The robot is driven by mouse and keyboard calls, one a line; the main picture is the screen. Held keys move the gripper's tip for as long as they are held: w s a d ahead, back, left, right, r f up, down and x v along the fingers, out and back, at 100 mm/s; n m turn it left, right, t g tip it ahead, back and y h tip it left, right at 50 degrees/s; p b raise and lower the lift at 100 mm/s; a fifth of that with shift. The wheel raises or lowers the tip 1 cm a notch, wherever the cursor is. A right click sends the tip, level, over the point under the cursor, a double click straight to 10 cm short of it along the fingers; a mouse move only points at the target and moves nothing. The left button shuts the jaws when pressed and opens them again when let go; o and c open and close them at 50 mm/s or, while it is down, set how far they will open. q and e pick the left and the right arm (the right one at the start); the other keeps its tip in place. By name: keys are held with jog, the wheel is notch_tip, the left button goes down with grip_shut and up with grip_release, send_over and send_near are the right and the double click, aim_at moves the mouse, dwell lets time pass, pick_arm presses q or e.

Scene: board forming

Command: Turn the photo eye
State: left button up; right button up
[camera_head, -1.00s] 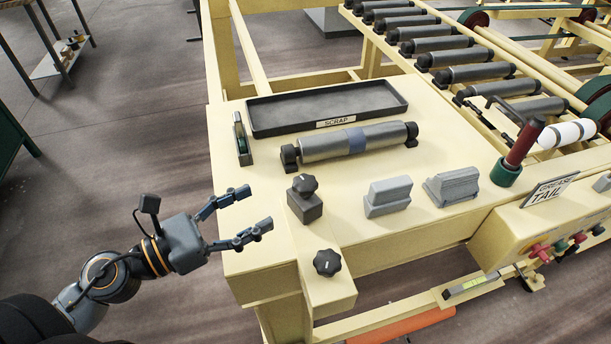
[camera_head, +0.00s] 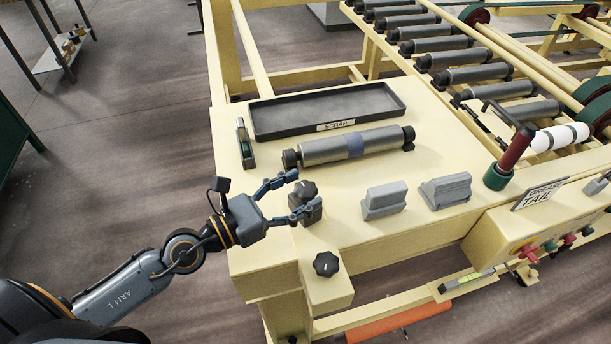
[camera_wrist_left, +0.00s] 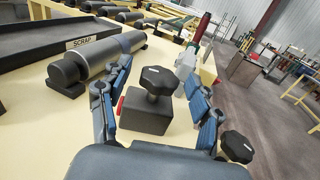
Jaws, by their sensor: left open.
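The likely photo eye is a small dark grey block (camera_wrist_left: 145,112) with a black lobed knob (camera_wrist_left: 159,80) on top and a red patch on its left side. In the head view its knob (camera_head: 308,190) shows near the table's left edge, with a finger in front of part of the block. My left gripper (camera_head: 299,194) is open, its two fingers reaching around the block from the left. In the left wrist view the knob stands between the open fingers (camera_wrist_left: 157,76), with visible gaps; I cannot tell whether either finger touches the block. My right gripper is not in view.
A second black knob (camera_head: 326,264) sits on the front ledge, close to the near finger. A grey roller (camera_head: 325,151) and the scrap tray (camera_head: 285,122) lie behind. Two grey blocks (camera_head: 383,201) (camera_head: 445,191) stand to the right. The cream tabletop (camera_head: 345,230) between is clear.

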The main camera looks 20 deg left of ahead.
pick_arm(q)
jog(key=shift+x, duration=0.9)
jog(key=shift+s, duration=0.1)
jog(key=shift+c, duration=0.2)
jog(key=c, duration=1.2)
jog(key=shift+o, duration=0.2)
jog(key=m+g+h+b, duration=0.1)
jog(key=b, duration=0.4)
jog(key=m+g+h+b, duration=0.2)
jog(key=b, duration=0.3)
jog(key=shift+f, duration=0.35)
jog(key=shift+r+g+h+b, duration=0.2)
jog(key=shift+g+h+b, duration=0.1)
jog(key=shift+g+b, duration=0.25)
jog(key=shift+r, duration=0.1)
